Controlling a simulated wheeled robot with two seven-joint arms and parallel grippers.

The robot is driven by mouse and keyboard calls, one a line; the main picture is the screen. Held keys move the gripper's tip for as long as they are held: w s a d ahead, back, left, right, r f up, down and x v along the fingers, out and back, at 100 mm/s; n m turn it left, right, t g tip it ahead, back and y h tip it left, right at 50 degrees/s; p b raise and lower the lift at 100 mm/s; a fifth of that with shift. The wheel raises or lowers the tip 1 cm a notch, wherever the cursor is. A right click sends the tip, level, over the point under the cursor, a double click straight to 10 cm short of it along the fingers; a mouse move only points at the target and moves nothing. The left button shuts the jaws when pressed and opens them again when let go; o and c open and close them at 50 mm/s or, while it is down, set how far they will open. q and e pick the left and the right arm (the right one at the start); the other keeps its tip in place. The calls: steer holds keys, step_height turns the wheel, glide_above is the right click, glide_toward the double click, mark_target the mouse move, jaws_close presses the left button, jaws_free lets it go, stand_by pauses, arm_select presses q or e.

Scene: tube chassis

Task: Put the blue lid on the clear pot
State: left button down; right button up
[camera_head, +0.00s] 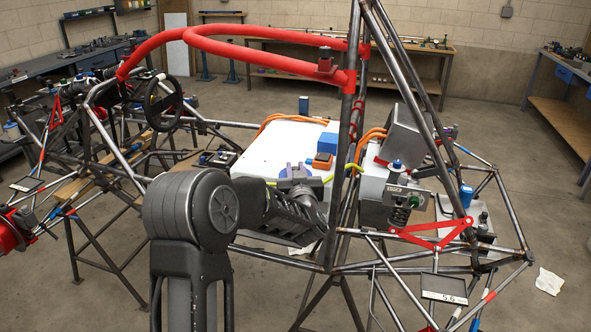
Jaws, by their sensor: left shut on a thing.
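My left arm reaches in from the bottom, and my left gripper (297,172) is over the near edge of a white box. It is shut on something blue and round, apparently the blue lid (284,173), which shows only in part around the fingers. I cannot make out the clear pot; the gripper and forearm hide the area just below and in front. Whether the lid touches anything under it cannot be told. My right gripper is not in view.
The white box (270,147) sits in a tube chassis. An orange-and-blue block (322,161) and a blue box (328,143) are close to the right of the gripper. An upright steel tube (341,170) stands right of them. A red padded bar (250,51) crosses above.

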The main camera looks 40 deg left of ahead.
arm_select(q)
steer(key=shift+f+b, duration=1.7)
steer(key=shift+f, duration=1.1)
steer(key=shift+b, duration=0.35)
steer(key=shift+f+b, duration=0.6)
steer(key=c, duration=1.6)
jaws_free()
steer(key=shift+s+d, duration=0.15)
steer(key=v, duration=1)
steer(key=shift+s+d+r, duration=0.1)
steer(key=shift+s+d, duration=0.15)
